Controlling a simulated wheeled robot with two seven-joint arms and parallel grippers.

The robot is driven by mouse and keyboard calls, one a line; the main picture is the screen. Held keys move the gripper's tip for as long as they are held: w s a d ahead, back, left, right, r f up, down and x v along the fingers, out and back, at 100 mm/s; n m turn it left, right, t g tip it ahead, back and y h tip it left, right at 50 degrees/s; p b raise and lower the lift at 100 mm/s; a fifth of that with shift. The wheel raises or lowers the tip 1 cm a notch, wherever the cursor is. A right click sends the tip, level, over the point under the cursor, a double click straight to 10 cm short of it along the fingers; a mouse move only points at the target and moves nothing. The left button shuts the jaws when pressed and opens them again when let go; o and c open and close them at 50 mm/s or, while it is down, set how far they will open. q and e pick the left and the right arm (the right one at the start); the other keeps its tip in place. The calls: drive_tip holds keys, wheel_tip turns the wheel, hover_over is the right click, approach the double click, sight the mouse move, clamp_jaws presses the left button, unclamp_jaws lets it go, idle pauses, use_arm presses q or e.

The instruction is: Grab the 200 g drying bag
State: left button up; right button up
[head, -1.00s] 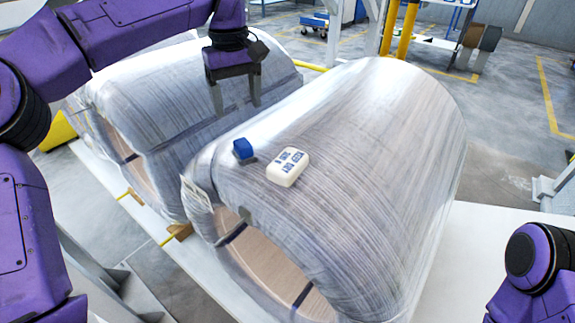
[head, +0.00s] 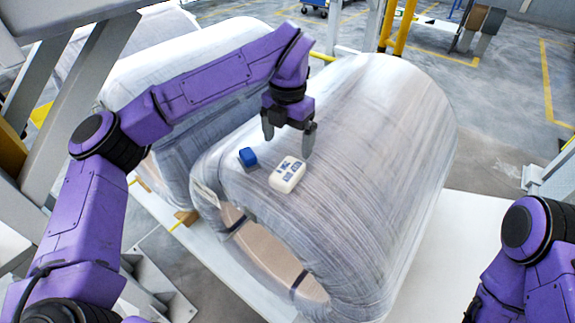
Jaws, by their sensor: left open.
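The white drying bag (head: 287,175), with dark printing on it, lies on top of the front wrapped coil (head: 385,150), near its open end. A small blue object (head: 248,157) sits just left of the bag on the same coil. My left gripper (head: 289,143) is open and empty, pointing down over the coil just behind and above the bag. I cannot tell exactly how high it is over the coil. Of my right arm, only links show at the lower right; its gripper is out of the picture.
A second wrapped coil (head: 190,70) lies behind and to the left, close to the front one. Both rest on a white platform (head: 452,245). Grey metal posts stand at the left. Yellow posts (head: 398,25) stand at the back. Open floor lies at the right.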

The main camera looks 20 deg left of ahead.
use_arm(q)
hover_over(287, 169)
wheel_tip(287, 169, down, 5)
drive_tip(key=shift+r+p, duration=0.1)
drive_tip(key=shift+p, duration=0.25)
wheel_tip(287, 169, down, 5)
drive_tip(key=shift+s+d+r+p, duration=0.1)
drive_tip(key=shift+p, duration=0.9)
drive_tip(key=shift+f, duration=0.45)
drive_tip(key=c, duration=1.2)
